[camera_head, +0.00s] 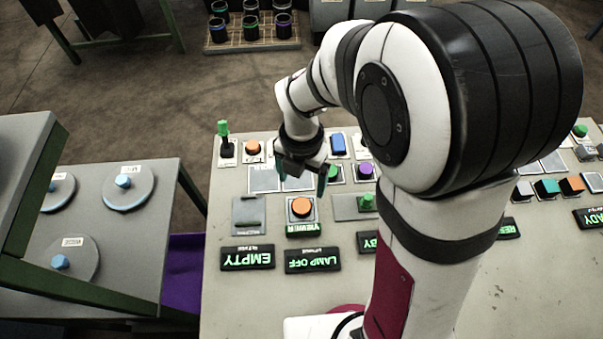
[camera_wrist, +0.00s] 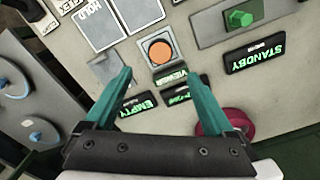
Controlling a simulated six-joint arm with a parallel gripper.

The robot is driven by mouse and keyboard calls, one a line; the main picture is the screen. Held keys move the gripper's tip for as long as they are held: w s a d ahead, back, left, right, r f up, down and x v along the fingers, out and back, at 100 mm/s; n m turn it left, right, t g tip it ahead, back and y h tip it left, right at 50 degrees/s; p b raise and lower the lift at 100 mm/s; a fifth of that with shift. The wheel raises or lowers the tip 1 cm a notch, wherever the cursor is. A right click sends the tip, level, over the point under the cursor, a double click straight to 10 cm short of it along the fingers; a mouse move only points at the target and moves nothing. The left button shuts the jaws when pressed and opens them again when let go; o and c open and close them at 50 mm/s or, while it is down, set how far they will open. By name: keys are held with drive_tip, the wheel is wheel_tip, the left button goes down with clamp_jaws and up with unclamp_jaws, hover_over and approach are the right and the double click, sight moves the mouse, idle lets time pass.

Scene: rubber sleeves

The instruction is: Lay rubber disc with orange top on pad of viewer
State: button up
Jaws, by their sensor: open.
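The round orange-topped piece (camera_head: 301,207) rests on the square grey pad (camera_head: 289,219) above the green VIEWER label (camera_head: 303,229). In the wrist view the orange top (camera_wrist: 159,52) lies flat, inside the pad's outline, with a dark rim around it. My gripper (camera_head: 301,184) is open and empty, its teal fingers spread and pointing down at the panel. In the wrist view the fingertips (camera_wrist: 160,74) stand apart, with the orange piece just beyond the gap between them. No contact shows. Another orange-topped piece (camera_head: 253,147) sits on a pale square at the panel's back left.
The grey panel (camera_head: 226,300) carries EMPTY (camera_head: 247,257) and LAMP OFF (camera_head: 313,260) displays near the viewer. A green knob (camera_head: 367,202) stands on a plate to the right, and a lever (camera_head: 225,140) at back left. A side table (camera_head: 140,235) with lidded discs adjoins left.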

drive_tip(key=s+d+r+m, duration=0.1)
drive_tip(key=s+r+m, duration=0.2)
drive_tip(key=m, duration=0.9)
drive_tip(key=s+d+r+m+y, duration=0.1)
drive_tip(key=s+r+m, duration=0.2)
drive_tip(key=s+m, duration=0.6)
drive_tip(key=s+d+r+m, duration=0.2)
drive_tip(key=s+r+m, duration=0.2)
drive_tip(key=m, duration=1)
drive_tip(key=shift+s+m+y, duration=0.3)
drive_tip(key=shift+s+y, duration=0.1)
drive_tip(key=shift+s, duration=0.5)
